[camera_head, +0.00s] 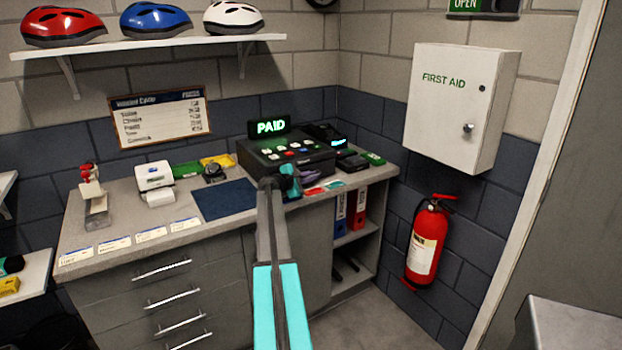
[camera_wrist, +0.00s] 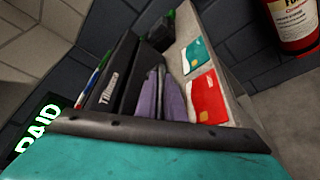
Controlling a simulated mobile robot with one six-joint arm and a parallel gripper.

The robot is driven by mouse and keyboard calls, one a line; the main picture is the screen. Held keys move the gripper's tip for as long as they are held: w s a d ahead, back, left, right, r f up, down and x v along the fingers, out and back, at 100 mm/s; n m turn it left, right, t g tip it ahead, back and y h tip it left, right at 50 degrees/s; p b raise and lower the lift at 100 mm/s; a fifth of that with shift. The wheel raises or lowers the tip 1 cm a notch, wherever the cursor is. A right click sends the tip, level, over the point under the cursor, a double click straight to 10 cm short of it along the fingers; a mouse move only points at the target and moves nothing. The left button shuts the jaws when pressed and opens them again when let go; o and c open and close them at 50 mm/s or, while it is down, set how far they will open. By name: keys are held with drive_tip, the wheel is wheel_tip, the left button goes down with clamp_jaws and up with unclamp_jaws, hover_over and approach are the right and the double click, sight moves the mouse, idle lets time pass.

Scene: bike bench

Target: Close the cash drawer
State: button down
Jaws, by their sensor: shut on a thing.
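The black cash register (camera_head: 290,155) stands on the counter under a lit PAID sign, with its cash drawer low at the front. In the wrist view, a black front panel with white lettering (camera_wrist: 113,85) shows beside my fingers. My gripper (camera_head: 310,182) is at the register's lower front, its two purple-grey fingers (camera_wrist: 165,95) close together against the drawer front. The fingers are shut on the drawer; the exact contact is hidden. My arm covers part of the register front, so how far the drawer stands out cannot be told.
A red card (camera_wrist: 208,97) and a teal card (camera_wrist: 198,55) lie on the counter beside my fingers. A dark blue mat (camera_head: 224,200) lies left of my arm. A card terminal (camera_head: 352,162) stands right of the register. A fire extinguisher (camera_head: 427,243) hangs at right.

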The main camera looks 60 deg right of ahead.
drive_tip(key=shift+w+d+r, duration=0.15)
drive_tip(key=shift+w+r, duration=0.15)
drive_tip(key=c, duration=2.2)
unclamp_jaws()
drive_tip(key=shift+o, duration=0.2)
drive_tip(key=shift+w+a+f, duration=0.1)
drive_tip(key=shift+a, duration=0.3)
drive_tip(key=b+v, duration=0.1)
drive_tip(key=v, duration=0.3)
drive_tip(key=b+v, duration=0.1)
drive_tip(key=v, duration=0.3)
drive_tip(key=b+v, duration=0.1)
drive_tip(key=v, duration=0.4)
drive_tip(key=shift+s+a, duration=0.1)
drive_tip(key=shift+s, duration=0.15)
